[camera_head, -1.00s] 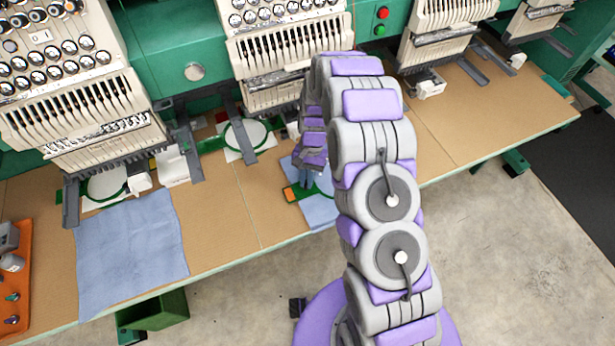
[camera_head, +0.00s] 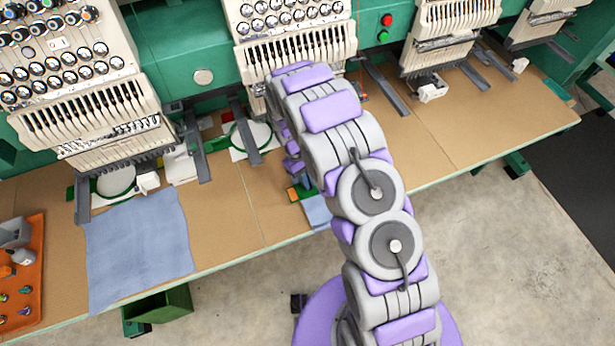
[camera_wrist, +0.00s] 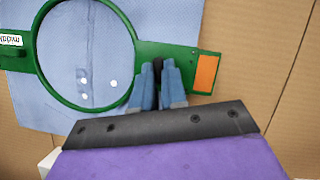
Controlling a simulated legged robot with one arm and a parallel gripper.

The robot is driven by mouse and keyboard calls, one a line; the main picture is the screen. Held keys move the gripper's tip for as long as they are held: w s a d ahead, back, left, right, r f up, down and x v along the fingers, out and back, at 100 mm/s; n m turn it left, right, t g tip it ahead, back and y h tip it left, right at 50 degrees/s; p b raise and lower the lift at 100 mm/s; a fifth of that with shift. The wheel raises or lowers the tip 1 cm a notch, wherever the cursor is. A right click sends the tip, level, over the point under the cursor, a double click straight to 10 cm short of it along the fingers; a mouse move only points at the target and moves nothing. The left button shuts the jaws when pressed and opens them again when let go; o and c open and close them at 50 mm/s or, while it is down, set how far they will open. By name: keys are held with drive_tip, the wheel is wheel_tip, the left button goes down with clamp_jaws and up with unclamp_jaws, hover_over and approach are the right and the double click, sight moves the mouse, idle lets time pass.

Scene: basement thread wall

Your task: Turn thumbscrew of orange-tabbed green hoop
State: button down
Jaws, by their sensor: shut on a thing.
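The green hoop (camera_wrist: 52,100) with an orange tab (camera_wrist: 206,73) lies on blue fabric (camera_wrist: 85,60) in the wrist view. The orange tab also shows in the head view (camera_head: 293,194), left of my arm. My gripper (camera_wrist: 159,75) is shut at the hoop's bracket, between the ring and the orange tab. A small dark piece, seemingly the thumbscrew (camera_wrist: 158,66), shows between the blue fingertips. The fingers hide most of it. In the head view my arm covers most of this hoop.
Embroidery machine heads (camera_head: 290,50) stand along the back of the brown table (camera_head: 225,205). Another green hoop (camera_head: 250,135) sits behind, to the left. A blue cloth (camera_head: 138,245) and an orange tray (camera_head: 25,295) lie at left. Bare table shows at right.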

drive_tip(key=n+p, duration=0.1)
drive_tip(key=n, duration=0.2)
drive_tip(key=n+t+h+p, duration=0.1)
drive_tip(key=shift+s+a+r+p, duration=0.1)
drive_tip(key=shift+s+a+p, duration=0.05)
drive_tip(key=shift+s+p, duration=0.15)
drive_tip(key=shift+n+t+h+p, duration=0.2)
drive_tip(key=shift+n+t+p, duration=0.2)
drive_tip(key=shift+n+p, duration=0.45)
drive_tip(key=shift+n+t+h+p, duration=0.2)
drive_tip(key=shift+n+t+p, duration=0.2)
drive_tip(key=shift+n, duration=0.85)
drive_tip(key=c, duration=1.2)
unclamp_jaws()
drive_tip(key=shift+o, duration=0.2)
drive_tip(key=v, duration=1.7)
drive_tip(key=shift+a, duration=0.2)
drive_tip(key=shift+s, duration=0.1)
